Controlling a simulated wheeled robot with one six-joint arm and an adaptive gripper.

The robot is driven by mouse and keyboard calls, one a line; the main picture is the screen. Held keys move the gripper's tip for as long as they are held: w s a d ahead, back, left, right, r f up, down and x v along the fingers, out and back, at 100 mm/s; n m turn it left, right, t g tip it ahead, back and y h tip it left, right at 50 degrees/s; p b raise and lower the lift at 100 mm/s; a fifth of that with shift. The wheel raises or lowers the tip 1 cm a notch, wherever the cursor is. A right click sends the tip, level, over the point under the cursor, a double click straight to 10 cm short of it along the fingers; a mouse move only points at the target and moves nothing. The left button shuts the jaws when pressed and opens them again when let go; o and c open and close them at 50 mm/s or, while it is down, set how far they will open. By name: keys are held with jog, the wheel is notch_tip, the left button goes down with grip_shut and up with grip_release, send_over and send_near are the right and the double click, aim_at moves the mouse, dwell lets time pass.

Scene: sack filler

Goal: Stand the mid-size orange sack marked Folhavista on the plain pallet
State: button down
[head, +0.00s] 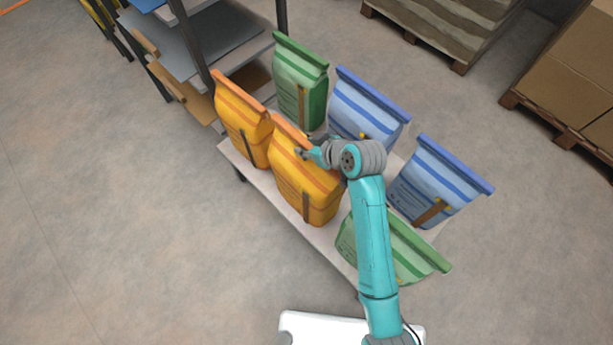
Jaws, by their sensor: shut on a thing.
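Two orange sacks stand side by side on a pale low platform (312,234). The left orange sack (241,125) is free of my gripper. The right orange sack (309,191) looks somewhat larger and stands upright. My gripper (308,153) is shut on the top of this right orange sack, at its folded edge. My wrist hides part of that edge. The printing is too small to read, so I cannot tell which sack is marked Folhavista. No bare pallet is clearly in view.
A green sack (300,88) and a blue sack (366,108) stand behind. A metal rack (215,45) is at upper left. Loaded pallets are at upper right. The left floor is clear.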

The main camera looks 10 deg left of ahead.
jog(key=shift+s, duration=0.1)
jog(key=shift+s+d+r, duration=0.3)
jog(key=shift+d+r, duration=0.1)
jog(key=shift+d, duration=0.05)
jog(key=shift+v, duration=2)
jog(key=shift+w+r, duration=0.1)
jog(key=c, duration=0.9)
grip_release()
jog(key=v, duration=1.2)
